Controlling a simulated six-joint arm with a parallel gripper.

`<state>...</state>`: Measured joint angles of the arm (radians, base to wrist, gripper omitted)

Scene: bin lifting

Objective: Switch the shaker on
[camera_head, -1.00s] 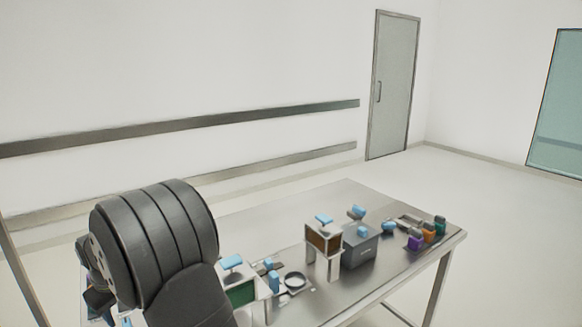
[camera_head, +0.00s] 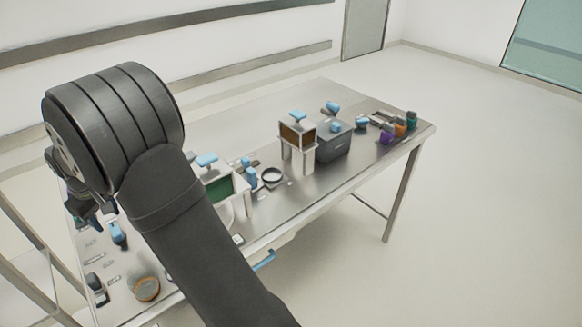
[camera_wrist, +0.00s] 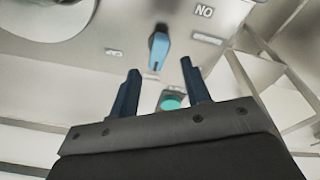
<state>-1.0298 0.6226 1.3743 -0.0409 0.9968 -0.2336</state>
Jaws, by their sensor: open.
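My gripper (camera_wrist: 161,86) is open in the wrist view, with its two dark fingers apart and nothing held between them. A blue-and-dark lever-like piece (camera_wrist: 158,52) stands on a pale metal surface just beyond the fingertips. A round teal button-like disc (camera_wrist: 171,101) shows between the fingers, partly hidden by the gripper. In the head view my gripper (camera_head: 88,212) hangs over the table's left end, mostly hidden by my wrist. A blue-handled piece (camera_head: 118,234) lies just below it. I cannot tell for sure which thing is the shaker.
Small coloured items, including a purple one (camera_head: 387,135), stand at the right end. A brown round piece (camera_head: 146,289) lies front left.

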